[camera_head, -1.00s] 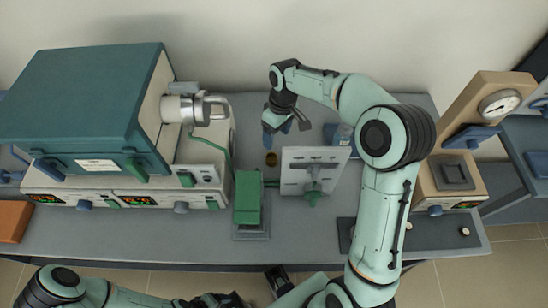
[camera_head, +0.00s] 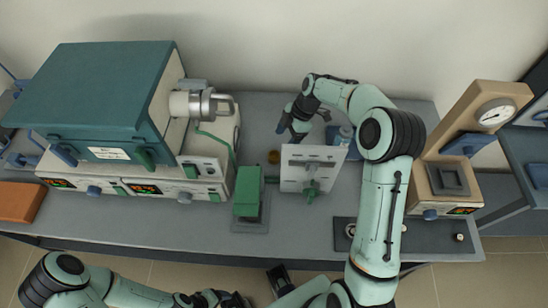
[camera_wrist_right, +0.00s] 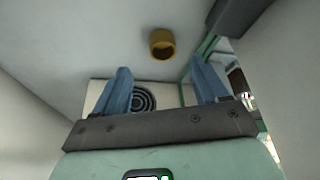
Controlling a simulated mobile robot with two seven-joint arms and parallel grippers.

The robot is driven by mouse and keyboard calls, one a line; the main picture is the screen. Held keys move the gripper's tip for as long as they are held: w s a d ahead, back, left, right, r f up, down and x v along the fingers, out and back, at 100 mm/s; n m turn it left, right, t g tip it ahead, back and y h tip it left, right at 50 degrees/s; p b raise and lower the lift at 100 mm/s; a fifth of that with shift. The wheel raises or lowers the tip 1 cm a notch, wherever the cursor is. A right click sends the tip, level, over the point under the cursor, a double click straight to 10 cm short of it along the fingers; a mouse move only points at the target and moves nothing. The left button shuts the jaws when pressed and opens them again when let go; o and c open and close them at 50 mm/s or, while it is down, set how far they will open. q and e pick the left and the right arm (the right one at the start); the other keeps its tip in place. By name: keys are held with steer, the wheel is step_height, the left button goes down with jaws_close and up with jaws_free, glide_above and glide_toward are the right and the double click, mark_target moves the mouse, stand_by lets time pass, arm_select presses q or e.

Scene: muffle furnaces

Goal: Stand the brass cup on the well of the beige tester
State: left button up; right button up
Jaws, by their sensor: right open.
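The small brass cup (camera_head: 274,157) stands on the grey bench, left of the upright white panel. It also shows in the right wrist view (camera_wrist_right: 162,44), beyond the fingertips and not between them. My right gripper (camera_head: 292,127) is above the bench behind the white panel, just behind and right of the cup. Its blue fingers are spread and empty in the wrist view (camera_wrist_right: 162,82). The beige tester (camera_head: 434,190) stands at the right end of the bench, with a square dark well (camera_head: 447,179) below a dial.
The white panel (camera_head: 313,168) stands close to the cup, with a green block (camera_head: 248,192) to its left. The teal furnace (camera_head: 100,95) fills the left. My right arm spans the space before the tester.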

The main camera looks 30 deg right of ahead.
mark_target(276, 153)
steer(key=x, duration=0.2)
steer(key=shift+a+f, duration=0.15)
steer(key=shift+f, duration=0.25)
steer(key=x, duration=0.4)
steer(key=shift+s+a, duration=0.1)
steer(key=shift+a, duration=0.3)
steer(key=shift+a+f+p, duration=0.15)
steer(key=shift+f+p, duration=0.15)
steer(key=shift+f, duration=0.05)
steer(key=c, duration=1.3)
